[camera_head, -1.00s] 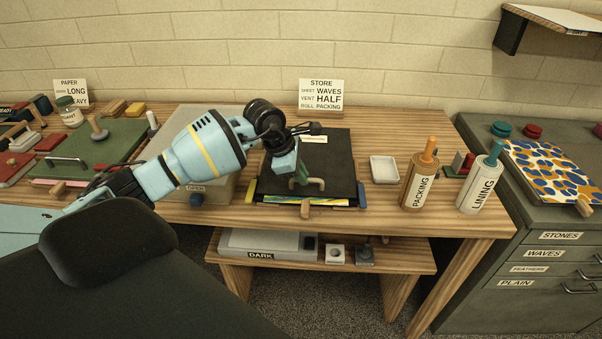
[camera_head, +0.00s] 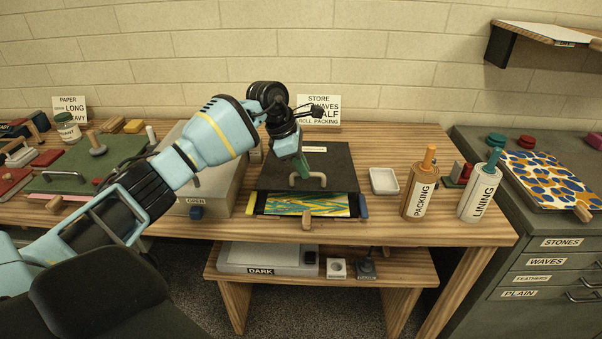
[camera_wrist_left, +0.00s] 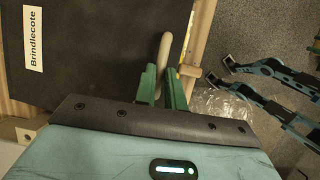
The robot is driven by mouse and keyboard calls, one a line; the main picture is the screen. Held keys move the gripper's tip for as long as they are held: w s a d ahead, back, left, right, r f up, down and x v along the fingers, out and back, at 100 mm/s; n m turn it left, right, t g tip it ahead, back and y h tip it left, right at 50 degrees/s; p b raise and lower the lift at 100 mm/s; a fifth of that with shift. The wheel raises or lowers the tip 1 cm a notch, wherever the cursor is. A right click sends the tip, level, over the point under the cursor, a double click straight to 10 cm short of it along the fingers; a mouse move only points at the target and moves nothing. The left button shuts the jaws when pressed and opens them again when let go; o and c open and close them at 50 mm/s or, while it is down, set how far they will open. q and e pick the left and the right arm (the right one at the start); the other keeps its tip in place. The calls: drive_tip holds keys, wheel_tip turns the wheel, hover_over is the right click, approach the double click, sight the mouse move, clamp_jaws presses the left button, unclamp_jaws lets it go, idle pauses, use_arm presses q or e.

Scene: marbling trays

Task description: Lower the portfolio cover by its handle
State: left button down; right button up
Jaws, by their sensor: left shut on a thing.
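The portfolio's dark cover (camera_head: 340,166) slopes up from its back edge, its front edge raised above the base. A strip of a yellow and green marbled sheet (camera_head: 315,205) shows below it. The cover's pale bar handle (camera_head: 321,182) is near its front edge; it also shows in the wrist view (camera_wrist_left: 164,50). My left gripper (camera_head: 302,168) is shut on the handle, its green fingers on either side of it in the wrist view (camera_wrist_left: 161,88). The cover's label reads "Brindlecote" (camera_wrist_left: 33,40). My right gripper is not in view.
A white dish (camera_head: 384,181), a PACKING roller (camera_head: 419,193) and a LINING roller (camera_head: 480,194) stand to the right. A grey box (camera_head: 226,185) marked OPEN is close on the left, partly behind my arm. A brown tab (camera_head: 307,222) sits at the portfolio's front.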

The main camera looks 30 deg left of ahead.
use_arm(q)
drive_tip(key=c, duration=1.6)
unclamp_jaws()
drive_tip(key=shift+c, duration=0.2)
drive_tip(key=shift+o, duration=0.8)
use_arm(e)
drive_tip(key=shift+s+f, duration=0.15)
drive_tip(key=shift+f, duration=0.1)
use_arm(q)
drive_tip(key=v, duration=0.8)
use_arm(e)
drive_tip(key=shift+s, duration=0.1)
use_arm(q)
drive_tip(key=shift+d, duration=0.15)
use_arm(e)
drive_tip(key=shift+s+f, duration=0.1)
